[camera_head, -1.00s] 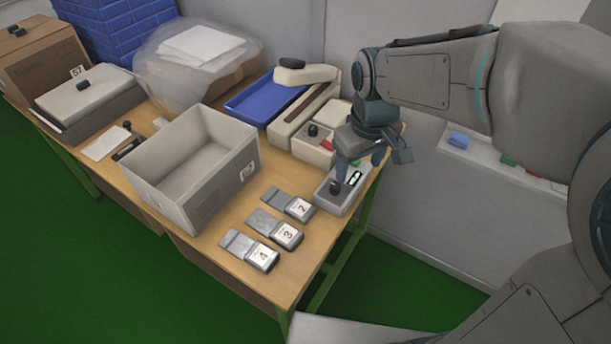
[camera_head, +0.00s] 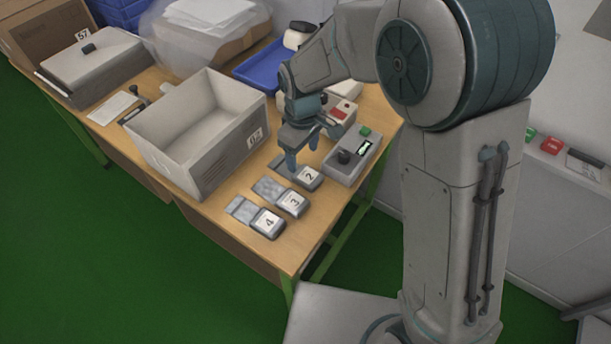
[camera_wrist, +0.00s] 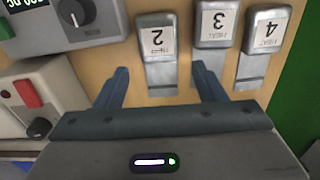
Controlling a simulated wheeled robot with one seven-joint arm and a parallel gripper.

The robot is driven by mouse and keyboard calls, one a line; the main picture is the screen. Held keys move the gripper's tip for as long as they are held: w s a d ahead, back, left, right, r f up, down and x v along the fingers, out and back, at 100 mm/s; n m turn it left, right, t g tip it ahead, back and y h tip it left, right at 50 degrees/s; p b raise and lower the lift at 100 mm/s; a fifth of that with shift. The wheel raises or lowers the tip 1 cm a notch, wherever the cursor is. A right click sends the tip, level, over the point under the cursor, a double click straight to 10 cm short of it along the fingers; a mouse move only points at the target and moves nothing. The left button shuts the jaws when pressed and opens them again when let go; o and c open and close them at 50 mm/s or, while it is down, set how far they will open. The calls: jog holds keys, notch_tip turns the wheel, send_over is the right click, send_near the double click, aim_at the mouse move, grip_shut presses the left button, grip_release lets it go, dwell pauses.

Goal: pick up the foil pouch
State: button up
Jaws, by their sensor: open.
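Three silver-grey pieces lie in a row on the wooden table, each with a numbered white label block and a flat, foil-like end: number 2 (camera_head: 309,179), number 3 (camera_head: 292,203) and number 4 (camera_head: 267,224). I cannot tell for certain which part is the foil pouch. My gripper (camera_head: 302,154) is open over the flat end of number 2. In the wrist view, my gripper (camera_wrist: 160,69) has its fingers apart on either side of number 2 (camera_wrist: 157,43), with nothing held. Number 3 (camera_wrist: 215,24) lies close beside the right finger.
A grey device with a knob and display (camera_head: 353,155) stands right of number 2. An open grey box (camera_head: 203,160) stands to the left. A red-buttoned box (camera_head: 342,109) and blue tray (camera_head: 262,66) are behind. The table's front edge is near number 4.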

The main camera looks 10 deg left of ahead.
aim_at(305, 174)
jog(key=shift+d+f, duration=0.15)
jog(key=shift+f, duration=1.55)
jog(key=shift+d+f, duration=0.1)
jog(key=shift+f, duration=1.55)
jog(key=shift+s, duration=0.1)
jog(key=c, duration=0.7)
